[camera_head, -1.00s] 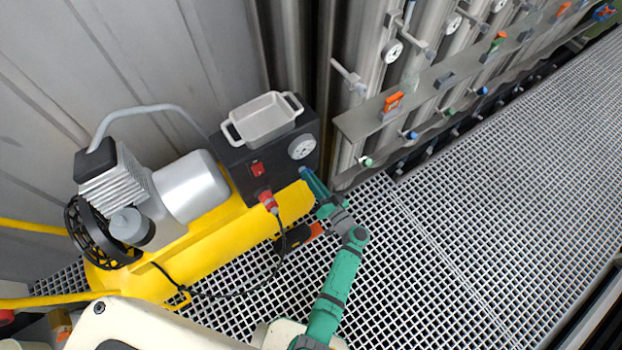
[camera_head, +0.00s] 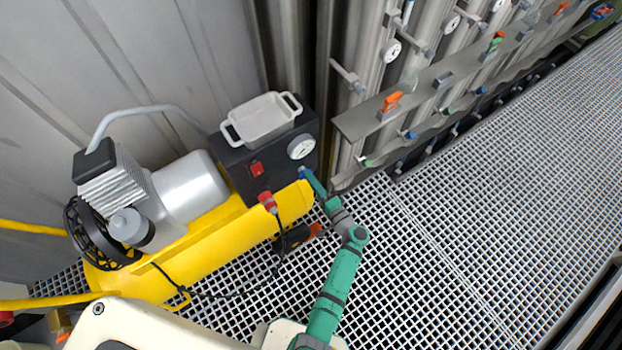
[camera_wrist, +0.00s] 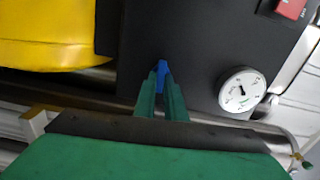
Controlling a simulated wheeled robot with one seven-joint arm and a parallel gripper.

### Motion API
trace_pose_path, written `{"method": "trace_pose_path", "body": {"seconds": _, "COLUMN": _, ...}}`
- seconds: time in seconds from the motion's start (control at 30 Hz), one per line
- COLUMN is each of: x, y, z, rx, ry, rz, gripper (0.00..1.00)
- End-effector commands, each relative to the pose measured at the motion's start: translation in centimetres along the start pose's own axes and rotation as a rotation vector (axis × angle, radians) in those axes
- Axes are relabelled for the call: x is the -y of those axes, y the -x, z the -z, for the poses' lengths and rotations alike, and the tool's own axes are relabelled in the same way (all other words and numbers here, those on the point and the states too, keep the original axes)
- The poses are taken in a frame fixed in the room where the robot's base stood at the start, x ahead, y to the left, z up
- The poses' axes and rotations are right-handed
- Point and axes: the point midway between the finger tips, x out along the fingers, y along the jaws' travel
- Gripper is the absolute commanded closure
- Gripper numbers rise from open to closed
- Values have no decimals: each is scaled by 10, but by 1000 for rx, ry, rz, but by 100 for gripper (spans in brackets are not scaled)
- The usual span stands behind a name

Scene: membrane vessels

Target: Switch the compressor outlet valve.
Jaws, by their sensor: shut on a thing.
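The compressor has a yellow tank (camera_head: 228,240) and a black control box (camera_head: 236,162) at the left of the head view. The blue outlet valve handle (camera_head: 303,171) is on the box's front face, below the pressure gauge (camera_head: 301,147). In the wrist view the blue handle (camera_wrist: 162,69) shows between the tips of my green fingers. My gripper (camera_head: 306,176) reaches the box from the lower right. It also shows in the wrist view (camera_wrist: 161,78), with its fingers shut on the blue handle. The fingers hide part of the handle.
A red switch (camera_head: 257,168) and red plug (camera_head: 267,200) with a black cable are left of the valve. A white dish (camera_head: 262,118) sits on the box. A steel rail with several valves (camera_head: 390,103) stands right. The grating floor (camera_head: 470,220) is open.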

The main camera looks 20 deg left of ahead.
Motion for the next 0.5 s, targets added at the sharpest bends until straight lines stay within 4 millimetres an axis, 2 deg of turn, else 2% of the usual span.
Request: {"method": "trace_pose_path", "body": {"seconds": 0.5, "x": 0, "y": 0, "z": 1, "rx": -2, "ry": -94, "rz": 0, "gripper": 100}}
